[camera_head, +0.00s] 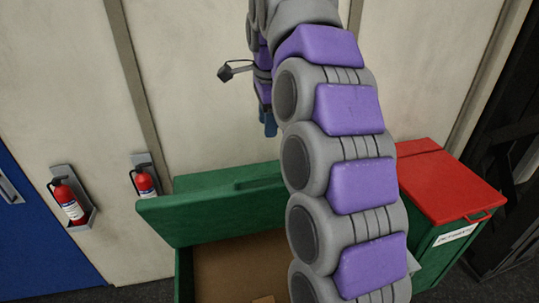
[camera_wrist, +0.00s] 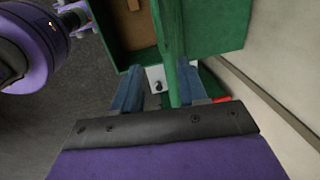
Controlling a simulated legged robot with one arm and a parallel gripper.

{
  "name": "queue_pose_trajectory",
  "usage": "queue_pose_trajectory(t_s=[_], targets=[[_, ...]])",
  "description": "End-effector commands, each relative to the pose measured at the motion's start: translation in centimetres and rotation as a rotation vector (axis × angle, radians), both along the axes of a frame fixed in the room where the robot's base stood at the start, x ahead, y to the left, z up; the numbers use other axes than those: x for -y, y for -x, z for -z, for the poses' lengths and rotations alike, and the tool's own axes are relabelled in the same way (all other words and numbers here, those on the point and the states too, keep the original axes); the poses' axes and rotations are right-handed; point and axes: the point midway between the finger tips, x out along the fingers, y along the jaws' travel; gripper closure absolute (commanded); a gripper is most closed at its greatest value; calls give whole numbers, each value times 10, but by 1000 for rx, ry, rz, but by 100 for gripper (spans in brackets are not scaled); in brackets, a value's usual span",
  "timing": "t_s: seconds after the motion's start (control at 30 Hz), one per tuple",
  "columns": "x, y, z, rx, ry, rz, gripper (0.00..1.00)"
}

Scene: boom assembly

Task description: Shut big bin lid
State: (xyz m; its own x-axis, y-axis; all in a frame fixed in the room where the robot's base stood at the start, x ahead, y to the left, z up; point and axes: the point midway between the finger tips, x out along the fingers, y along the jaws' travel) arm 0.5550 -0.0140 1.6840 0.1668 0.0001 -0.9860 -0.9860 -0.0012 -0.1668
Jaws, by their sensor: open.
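The big green bin (camera_head: 184,274) stands open, with its brown inside showing. Its green lid (camera_head: 213,213) is raised and tilted up along the wall side; my arm hides its right part. In the wrist view the bin's brown interior (camera_wrist: 117,22) is at the top, and a green edge (camera_wrist: 174,50) runs down between my fingers. My gripper (camera_wrist: 161,72) is open, with blue fingers on either side of that edge; I cannot tell whether they touch it. In the head view my gripper (camera_head: 268,127) hangs above and behind the lid, near the wall.
A green bin with a shut red lid (camera_head: 445,185) and a white label stands at the right. Two fire extinguishers (camera_head: 68,200) (camera_head: 145,183) hang on the pale wall (camera_head: 200,80). A blue door (camera_head: 30,240) is at the far left. Dark floor (camera_wrist: 50,110) is clear at the wrist view's left.

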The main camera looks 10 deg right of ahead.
Motion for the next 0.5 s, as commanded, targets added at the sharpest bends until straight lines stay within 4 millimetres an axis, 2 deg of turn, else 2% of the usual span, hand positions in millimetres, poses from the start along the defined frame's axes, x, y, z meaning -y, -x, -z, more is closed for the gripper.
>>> queue_pose_trajectory(t_s=[0.5], targets=[[10, -5, 14, 8, -10, -4, 58]])
